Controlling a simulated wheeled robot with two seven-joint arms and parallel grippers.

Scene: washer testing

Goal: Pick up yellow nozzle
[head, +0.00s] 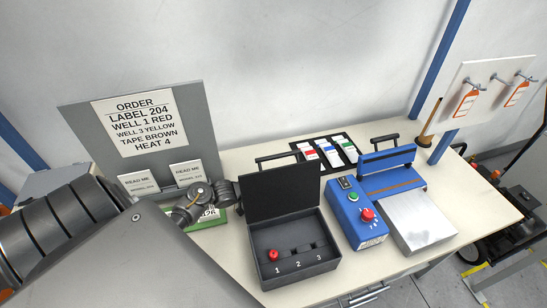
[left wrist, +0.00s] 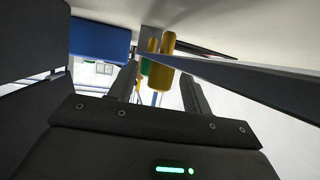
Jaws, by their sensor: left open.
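The yellow nozzle (left wrist: 160,76) shows in the left wrist view as a short yellow cylinder. A second yellow piece (left wrist: 168,42) shows just above it in the picture, and a green piece (left wrist: 146,66) beside it. I cannot tell whether these belong to the same item. My left gripper (left wrist: 163,84) is open, with one dark finger on each side of the yellow cylinder in the picture. Contact and depth are unclear. In the head view, my left arm covers the lower left, and I cannot make out the yellow nozzle or the left fingers there. My right gripper is not in view.
A black case (head: 292,256) with numbered wells stands open; a red piece (head: 273,254) is in well 1. A blue control box (head: 354,211) and a metal plate (head: 420,219) are right of it. An order board (head: 205,140) stands behind my arm.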

